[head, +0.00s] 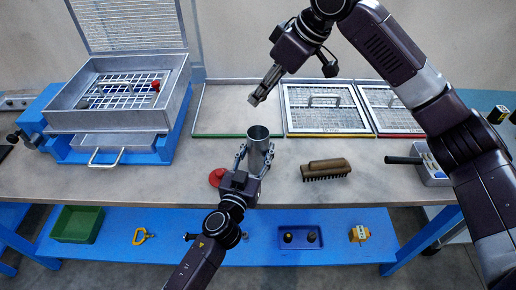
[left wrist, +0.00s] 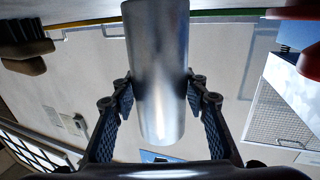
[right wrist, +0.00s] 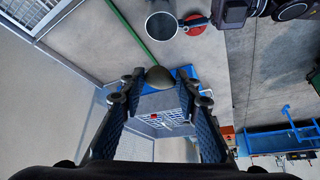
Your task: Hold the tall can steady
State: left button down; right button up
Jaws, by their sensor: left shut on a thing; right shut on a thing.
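The tall can (head: 258,148) is a shiny metal cylinder, open at the top, standing upright near the table's front. My left gripper (head: 255,163) is shut on it, with one finger on each side. The can also fills the middle of the left wrist view (left wrist: 158,75). Whether its base touches the table is hidden. My right gripper (head: 259,96) is above and behind the can, shut on a small rounded olive-grey thing (right wrist: 159,77). The can's open mouth shows apart from it in the right wrist view (right wrist: 161,26).
A red round thing (head: 216,177) lies left of the can, and a wooden brush (head: 325,169) lies to its right. A green-edged tray (head: 222,112) and framed sieves (head: 325,108) lie behind. A blue sieve machine (head: 58,148) stands left.

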notch_tip(320, 180, down, 8)
dwell(0.9)
jog(key=shift+r, duration=0.1)
jog(key=o, duration=1.2)
jog(key=shift+r, duration=0.1)
pick_arm(q)
jog(key=c, duration=1.1)
grip_release()
pick_arm(e)
jog(key=v, duration=1.1)
jog(key=shift+s+d+r, duration=0.1)
jog(key=shift+d+r, duration=0.1)
jog(key=shift+r, duration=0.15)
pick_arm(q)
jog(key=shift+s, duration=0.1)
